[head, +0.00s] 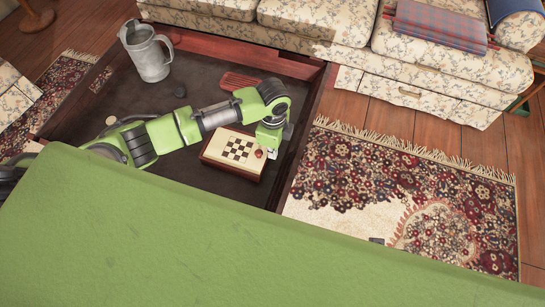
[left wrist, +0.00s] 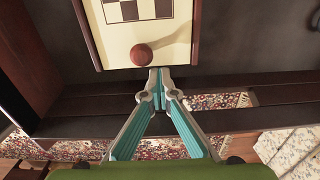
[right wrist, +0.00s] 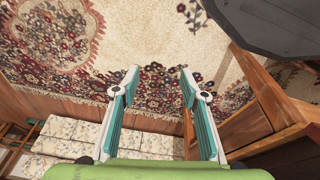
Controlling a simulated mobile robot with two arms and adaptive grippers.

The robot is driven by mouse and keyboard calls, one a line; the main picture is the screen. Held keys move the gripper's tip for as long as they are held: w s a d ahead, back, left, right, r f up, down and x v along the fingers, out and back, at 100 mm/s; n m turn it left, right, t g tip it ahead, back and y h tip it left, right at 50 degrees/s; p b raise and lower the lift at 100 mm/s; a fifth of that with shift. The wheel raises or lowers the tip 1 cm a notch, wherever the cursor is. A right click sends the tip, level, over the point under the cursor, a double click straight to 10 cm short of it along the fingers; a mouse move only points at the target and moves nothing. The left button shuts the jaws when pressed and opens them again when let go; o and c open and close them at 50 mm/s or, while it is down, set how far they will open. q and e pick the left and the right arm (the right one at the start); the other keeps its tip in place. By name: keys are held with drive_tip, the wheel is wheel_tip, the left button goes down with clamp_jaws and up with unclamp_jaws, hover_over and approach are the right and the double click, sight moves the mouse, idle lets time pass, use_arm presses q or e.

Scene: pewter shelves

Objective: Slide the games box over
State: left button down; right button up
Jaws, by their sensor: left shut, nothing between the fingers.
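The games box (head: 222,154), with a cream top, a checkered board and red-brown sides, lies on the dark table. A small round red-brown knob or ball (left wrist: 141,54) sits on its top near one edge; it also shows in the head view (head: 259,153). My left gripper (left wrist: 157,78) is shut and empty, its tips right at that edge of the box; I cannot tell whether they touch it. In the head view the left gripper (head: 272,146) points down at the box's right side. My right gripper (right wrist: 157,78) is open and empty above the rug.
The table has a raised wooden rim. A patterned rug (head: 345,180) lies right of it, and a floral sofa (head: 335,55) stands behind.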

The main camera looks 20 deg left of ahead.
sight(273, 161)
use_arm(q)
drive_tip(key=shift+f+b, duration=0.45)
drive_tip(key=shift+f, duration=1.45)
use_arm(e)
drive_tip(key=shift+w+r, duration=0.15)
drive_tip(key=shift+r, duration=0.9)
drive_tip(key=shift+w+r, duration=0.15)
drive_tip(key=shift+r, duration=0.85)
